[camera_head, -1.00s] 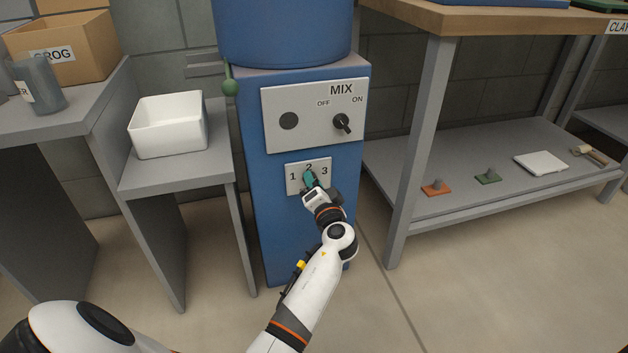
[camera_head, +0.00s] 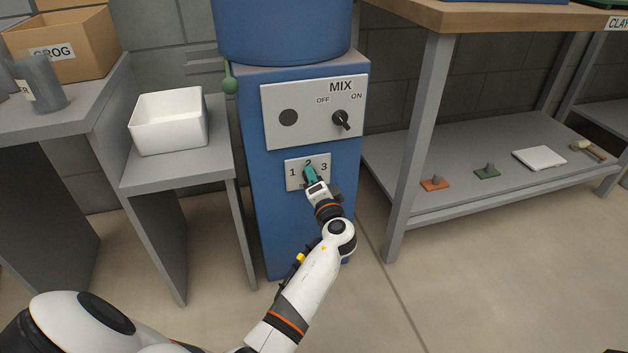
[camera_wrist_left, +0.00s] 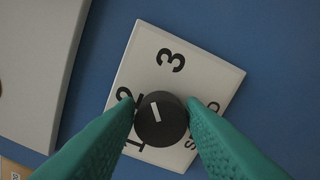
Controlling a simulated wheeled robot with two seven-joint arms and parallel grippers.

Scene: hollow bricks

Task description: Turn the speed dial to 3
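The speed dial (camera_wrist_left: 161,120) is a round black knob with a white pointer line, on a white plate (camera_wrist_left: 218,73) marked 1, 2 and 3. In the left wrist view the pointer lies between 2 and 3. My left gripper (camera_wrist_left: 161,101) has a teal finger on each side of the knob, and the knob fills the gap between them. In the head view the plate (camera_head: 292,183) is on the front of a blue machine (camera_head: 266,220), and my left gripper (camera_head: 309,172) covers the dial. My right gripper is not in view.
Above the dial is a MIX panel (camera_head: 307,139) with a black switch (camera_head: 341,120). A green-knobbed lever (camera_head: 230,86) is at the machine's upper left. A white bin (camera_head: 168,122) stands on a shelf to the left. A workbench leg (camera_head: 415,160) is to the right.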

